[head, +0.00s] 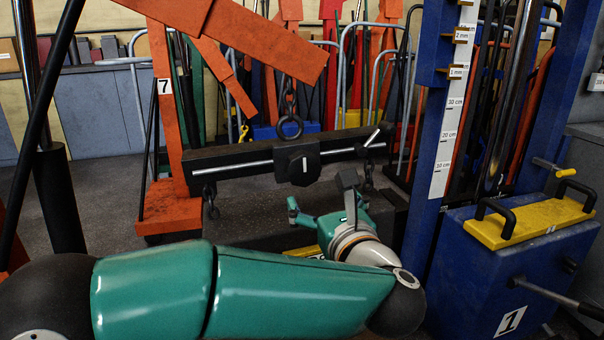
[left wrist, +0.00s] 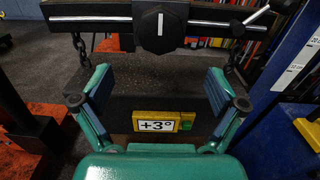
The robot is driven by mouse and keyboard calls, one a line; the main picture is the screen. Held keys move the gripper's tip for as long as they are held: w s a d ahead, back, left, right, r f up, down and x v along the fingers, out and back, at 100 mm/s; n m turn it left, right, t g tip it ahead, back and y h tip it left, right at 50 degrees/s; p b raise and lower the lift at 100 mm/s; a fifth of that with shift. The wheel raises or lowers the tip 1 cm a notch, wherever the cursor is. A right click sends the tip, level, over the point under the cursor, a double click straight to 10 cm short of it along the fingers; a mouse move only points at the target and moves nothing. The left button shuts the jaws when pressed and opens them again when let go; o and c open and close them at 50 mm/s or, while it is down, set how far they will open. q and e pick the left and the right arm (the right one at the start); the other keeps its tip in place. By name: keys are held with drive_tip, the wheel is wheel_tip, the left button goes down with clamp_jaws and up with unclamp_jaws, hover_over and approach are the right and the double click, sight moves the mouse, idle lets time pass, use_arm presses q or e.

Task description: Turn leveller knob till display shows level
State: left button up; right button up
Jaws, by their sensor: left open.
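The leveller is a dark beam (head: 235,160) with a white line along it, hanging from a hook. At its middle is a black faceted knob (head: 298,163) with a short white mark; the knob also shows at the top of the left wrist view (left wrist: 158,28), its mark upright. Below, a yellow-framed display (left wrist: 157,126) reads +3°; in the head view only a yellow edge (head: 303,251) shows behind my arm. My left gripper (head: 322,204) is open and empty, below and in front of the knob, apart from it. My right gripper is not in view.
A crank handle (head: 372,138) sticks out at the beam's right end. Chains run down from the beam to a dark block (left wrist: 90,110). An orange crane (head: 172,120) stands left; a blue jack with a scale (head: 447,130) and yellow-topped box (head: 530,222) stands right.

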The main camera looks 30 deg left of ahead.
sight(306, 174)
use_arm(q)
drive_tip(key=x, duration=1.2)
drive_tip(key=shift+w+a, duration=0.1)
drive_tip(key=shift+w, duration=0.1)
